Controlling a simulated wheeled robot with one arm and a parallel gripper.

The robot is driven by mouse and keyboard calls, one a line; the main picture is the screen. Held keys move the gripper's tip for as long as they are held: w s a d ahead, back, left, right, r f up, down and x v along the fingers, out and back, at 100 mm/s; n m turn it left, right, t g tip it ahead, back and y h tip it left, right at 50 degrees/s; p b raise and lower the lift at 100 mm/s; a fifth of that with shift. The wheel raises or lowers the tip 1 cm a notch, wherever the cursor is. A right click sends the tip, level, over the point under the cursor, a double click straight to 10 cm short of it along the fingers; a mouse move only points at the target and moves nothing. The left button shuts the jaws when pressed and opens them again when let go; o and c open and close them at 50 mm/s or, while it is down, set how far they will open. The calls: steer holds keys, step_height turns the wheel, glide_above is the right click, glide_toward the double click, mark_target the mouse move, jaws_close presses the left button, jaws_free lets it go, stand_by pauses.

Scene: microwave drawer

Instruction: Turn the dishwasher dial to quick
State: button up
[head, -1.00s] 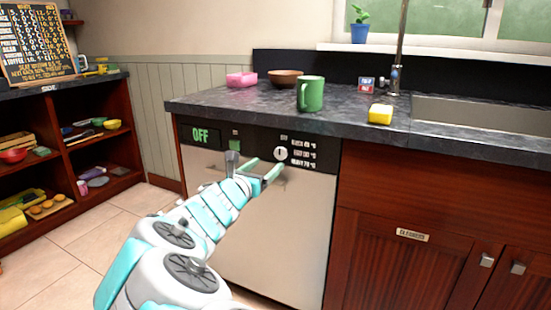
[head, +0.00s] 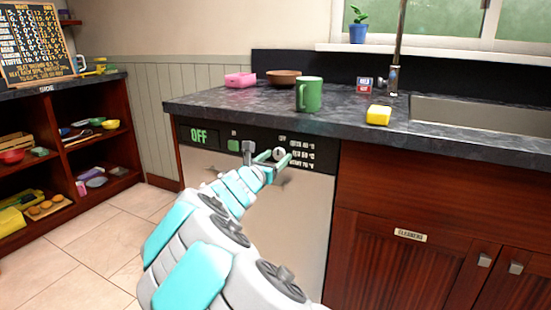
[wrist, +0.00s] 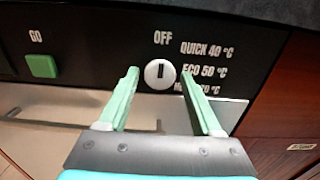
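The dishwasher (head: 280,245) has a steel front and a black control panel. Its round white dial (wrist: 160,74) shows in the wrist view with its dark mark upright, toward the OFF label. QUICK 40 °C, ECO 50 °C and a partly hidden 70 °C line stand to its right. In the head view the dial (head: 279,153) shows between the fingers. My gripper (wrist: 160,72) is open, with one green finger on each side of the dial and a visible gap on both sides. I cannot tell whether the tips reach past the dial's face.
A green GO button (wrist: 41,66) is left of the dial. The display (head: 198,136) reads OFF. The floor at left is clear.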

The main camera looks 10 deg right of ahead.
jaws_close()
stand_by(0.3)
steer(key=shift+b, duration=0.3)
steer(key=m+b, duration=0.4)
steer(key=m, duration=0.1)
steer(key=shift+f+b, duration=0.2)
steer(key=shift+b, duration=0.1)
steer(key=shift+r+m+b, duration=0.15)
steer(key=shift+m+b, duration=1.15)
steer(key=shift+m, duration=0.5)
steer(key=shift+o, duration=1.3)
jaws_free()
